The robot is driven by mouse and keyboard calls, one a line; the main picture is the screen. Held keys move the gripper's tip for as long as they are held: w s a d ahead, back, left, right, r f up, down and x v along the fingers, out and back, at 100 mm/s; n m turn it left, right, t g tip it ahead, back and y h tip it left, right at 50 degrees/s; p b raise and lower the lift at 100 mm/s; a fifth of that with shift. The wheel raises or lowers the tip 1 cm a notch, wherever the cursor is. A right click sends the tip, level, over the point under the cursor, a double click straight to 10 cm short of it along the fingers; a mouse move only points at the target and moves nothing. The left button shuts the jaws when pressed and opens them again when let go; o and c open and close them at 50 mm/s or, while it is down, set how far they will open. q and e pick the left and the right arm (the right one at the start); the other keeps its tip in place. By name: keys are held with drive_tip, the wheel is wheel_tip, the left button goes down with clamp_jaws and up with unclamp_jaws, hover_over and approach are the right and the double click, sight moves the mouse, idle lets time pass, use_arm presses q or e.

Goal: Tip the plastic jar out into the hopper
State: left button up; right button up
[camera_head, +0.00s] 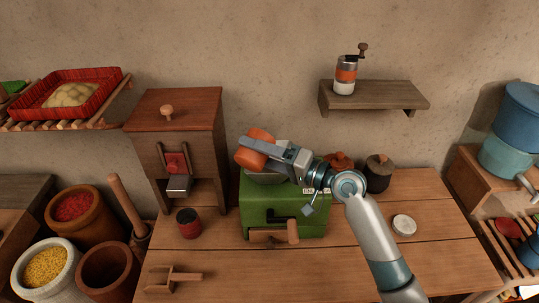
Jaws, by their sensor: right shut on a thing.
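The orange plastic jar (252,157) is tilted on its side in the jaws of my right gripper (262,149). It is above the left part of the grey hopper (266,178). The hopper sits on top of a green box-shaped mill (262,212) with a wooden handle at its front. My gripper and wrist hide part of the jar and the hopper's back and right side. I cannot see the jar's contents or anything falling from it. My left gripper is not in view.
A tall wooden cabinet (172,130) stands left of the mill, with a dark red tin (188,223) before it. Lidded pots, including a dark one (378,173), stand behind my arm. A small white lid (404,225) lies right. The front right tabletop is clear.

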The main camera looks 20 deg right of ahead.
drive_tip(key=shift+f+m+p, duration=0.2)
drive_tip(key=shift+m+p, duration=0.1)
drive_tip(key=shift+m, duration=0.3)
drive_tip(key=shift+w+d+r+m+p, duration=0.5)
drive_tip(key=shift+m+p, duration=0.3)
drive_tip(key=shift+p, duration=0.3)
drive_tip(key=shift+w+d+r+m+p, duration=0.2)
drive_tip(key=shift+d+r+m+p, duration=0.1)
drive_tip(key=shift+m+p, duration=0.75)
drive_tip(key=shift+w+d+f+m+p, duration=0.2)
drive_tip(key=shift+f+m+p, duration=0.25)
drive_tip(key=shift+m+p, duration=0.15)
idle(1.1)
drive_tip(key=shift+w+d+r+m+p, duration=0.2)
drive_tip(key=shift+w+r+m+p, duration=0.05)
drive_tip(key=shift+m+p, duration=0.7)
idle(0.7)
drive_tip(key=shift+w+d+f+m, duration=0.25)
drive_tip(key=shift+f+m, duration=0.15)
drive_tip(key=shift+m, duration=0.2)
idle(0.5)
drive_tip(key=n+b, duration=0.1)
drive_tip(key=n, duration=0.1)
drive_tip(key=s+a+n+b, duration=0.1)
drive_tip(key=b, duration=0.1)
drive_tip(key=shift+s+a+r+n, duration=0.1)
drive_tip(key=shift+r+n, duration=0.1)
drive_tip(key=shift+n, duration=0.2)
drive_tip(key=shift+r, duration=0.15)
